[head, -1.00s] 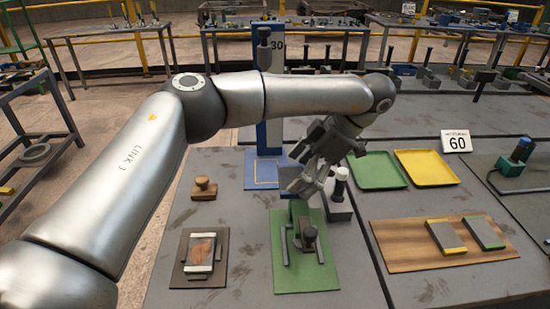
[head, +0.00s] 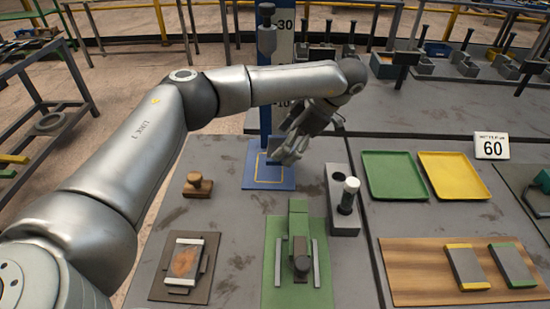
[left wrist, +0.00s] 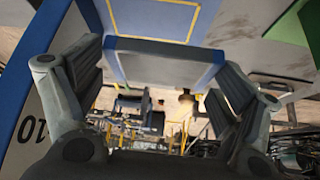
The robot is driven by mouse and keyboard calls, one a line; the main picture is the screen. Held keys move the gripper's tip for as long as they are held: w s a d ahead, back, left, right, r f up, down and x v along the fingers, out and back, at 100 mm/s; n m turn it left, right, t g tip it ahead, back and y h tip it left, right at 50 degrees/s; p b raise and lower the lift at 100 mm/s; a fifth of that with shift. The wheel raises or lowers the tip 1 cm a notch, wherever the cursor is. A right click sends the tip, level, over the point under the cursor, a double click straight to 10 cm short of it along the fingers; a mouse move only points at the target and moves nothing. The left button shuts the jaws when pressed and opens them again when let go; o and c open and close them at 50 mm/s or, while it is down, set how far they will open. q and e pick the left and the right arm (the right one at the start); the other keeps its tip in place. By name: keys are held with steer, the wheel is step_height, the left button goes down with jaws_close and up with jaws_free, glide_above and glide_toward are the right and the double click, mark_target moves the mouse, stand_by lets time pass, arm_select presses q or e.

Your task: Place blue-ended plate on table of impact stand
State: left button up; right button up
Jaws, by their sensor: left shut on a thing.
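In the left wrist view the plate (left wrist: 168,70) is grey with a blue end strip and sits between the two fingers (left wrist: 160,85). In the head view the plate is mostly hidden by the gripper. The impact stand (head: 266,115) has a blue column with a number scale. Its blue table (head: 256,183) has a yellow outlined rectangle, which also shows beyond the plate in the left wrist view. I cannot tell the gap between plate and table.
A green mat with a green fixture (head: 300,235) lies in front. A grey block with a white-topped tool (head: 348,190) stands right of the table. A wooden stamp (head: 198,185) stands left. Green (head: 371,193) and yellow trays and a wooden board (head: 410,290) with two plates lie right.

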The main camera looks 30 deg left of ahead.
arm_select(q)
steer(key=a+f, duration=0.2)
steer(key=f, duration=0.1)
steer(key=shift+w+a+p, duration=0.25)
steer(key=shift+w+p, duration=0.1)
steer(key=shift+a+f, duration=0.15)
steer(key=shift+f, duration=0.1)
steer(key=shift+a+f, duration=0.15)
steer(key=f, duration=0.2)
steer(key=f+p, duration=0.1)
steer(key=shift+a, duration=0.25)
steer(key=shift+w+f, duration=0.1)
steer(key=shift+f, duration=0.25)
arm_select(e)
steer(key=shift+w+a+r, duration=0.25)
steer(key=shift+w+r, duration=0.5)
steer(key=shift+r, duration=0.15)
steer(key=shift+w, duration=0.1)
arm_select(q)
steer(key=o, duration=1.5)
steer(key=shift+f, duration=0.1)
arm_select(e)
steer(key=shift+w+d, duration=0.1)
steer(key=shift+w, duration=0.1)
